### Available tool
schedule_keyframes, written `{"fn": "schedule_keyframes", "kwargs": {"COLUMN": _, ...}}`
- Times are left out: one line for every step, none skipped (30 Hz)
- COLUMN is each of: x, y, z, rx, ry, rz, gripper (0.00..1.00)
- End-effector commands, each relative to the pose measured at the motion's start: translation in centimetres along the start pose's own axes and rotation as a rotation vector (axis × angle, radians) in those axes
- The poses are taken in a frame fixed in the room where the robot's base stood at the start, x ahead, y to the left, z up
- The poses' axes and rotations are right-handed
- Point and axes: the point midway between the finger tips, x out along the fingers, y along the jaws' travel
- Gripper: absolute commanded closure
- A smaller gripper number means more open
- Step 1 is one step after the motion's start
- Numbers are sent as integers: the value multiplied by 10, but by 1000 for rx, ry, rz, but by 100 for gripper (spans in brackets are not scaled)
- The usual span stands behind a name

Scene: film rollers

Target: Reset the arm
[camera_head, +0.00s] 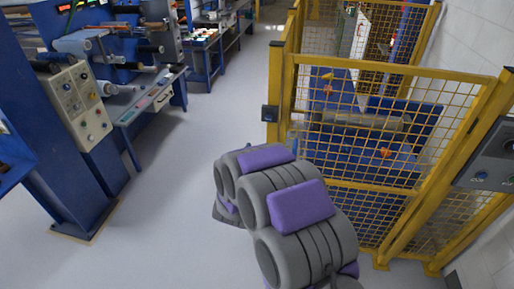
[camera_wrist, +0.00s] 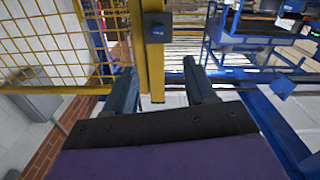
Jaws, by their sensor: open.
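My arm shows in the head view as grey rounded links with purple pads, low at centre right, beside the yellow fence. I cannot make out my gripper's fingers in that view. In the wrist view my gripper (camera_wrist: 161,88) has its two dark fingers wide apart, with nothing between them. A yellow fence post (camera_wrist: 150,50) stands beyond the gap between the fingers.
The yellow mesh fence (camera_head: 283,85) encloses blue equipment (camera_head: 350,150) on the right. A grey control panel (camera_head: 490,160) is at the right edge. A blue roller machine (camera_head: 45,130) stands on the left. Grey floor (camera_head: 150,195) between them is clear.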

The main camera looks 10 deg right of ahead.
Motion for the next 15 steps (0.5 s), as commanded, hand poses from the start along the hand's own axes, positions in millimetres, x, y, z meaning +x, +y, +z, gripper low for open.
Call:
{"fn": "schedule_keyframes", "kwargs": {"x": 0, "y": 0, "z": 0, "rx": 0, "ry": 0, "rz": 0, "gripper": 44}}
{"fn": "schedule_keyframes", "kwargs": {"x": 0, "y": 0, "z": 0, "rx": 0, "ry": 0, "rz": 0, "gripper": 44}}
{"fn": "schedule_keyframes", "kwargs": {"x": 0, "y": 0, "z": 0, "rx": 0, "ry": 0, "rz": 0, "gripper": 44}}
{"fn": "schedule_keyframes", "kwargs": {"x": 0, "y": 0, "z": 0, "rx": 0, "ry": 0, "rz": 0, "gripper": 44}}
{"fn": "schedule_keyframes", "kwargs": {"x": 0, "y": 0, "z": 0, "rx": 0, "ry": 0, "rz": 0, "gripper": 44}}
{"fn": "schedule_keyframes", "kwargs": {"x": 0, "y": 0, "z": 0, "rx": 0, "ry": 0, "rz": 0, "gripper": 44}}
{"fn": "schedule_keyframes", "kwargs": {"x": 0, "y": 0, "z": 0, "rx": 0, "ry": 0, "rz": 0, "gripper": 44}}
{"fn": "schedule_keyframes", "kwargs": {"x": 0, "y": 0, "z": 0, "rx": 0, "ry": 0, "rz": 0, "gripper": 44}}
{"fn": "schedule_keyframes", "kwargs": {"x": 0, "y": 0, "z": 0, "rx": 0, "ry": 0, "rz": -1, "gripper": 44}}
{"fn": "schedule_keyframes", "kwargs": {"x": 0, "y": 0, "z": 0, "rx": 2, "ry": -3, "rz": -2, "gripper": 44}}
{"fn": "schedule_keyframes", "kwargs": {"x": 0, "y": 0, "z": -1, "rx": 5, "ry": -7, "rz": -6, "gripper": 44}}
{"fn": "schedule_keyframes", "kwargs": {"x": 0, "y": -1, "z": -2, "rx": 12, "ry": -18, "rz": -14, "gripper": 44}}
{"fn": "schedule_keyframes", "kwargs": {"x": 0, "y": -1, "z": -3, "rx": 20, "ry": -31, "rz": -24, "gripper": 44}}
{"fn": "schedule_keyframes", "kwargs": {"x": -1, "y": -2, "z": -4, "rx": 29, "ry": -50, "rz": -38, "gripper": 44}}
{"fn": "schedule_keyframes", "kwargs": {"x": -2, "y": -4, "z": -6, "rx": 46, "ry": -77, "rz": -59, "gripper": 44}}
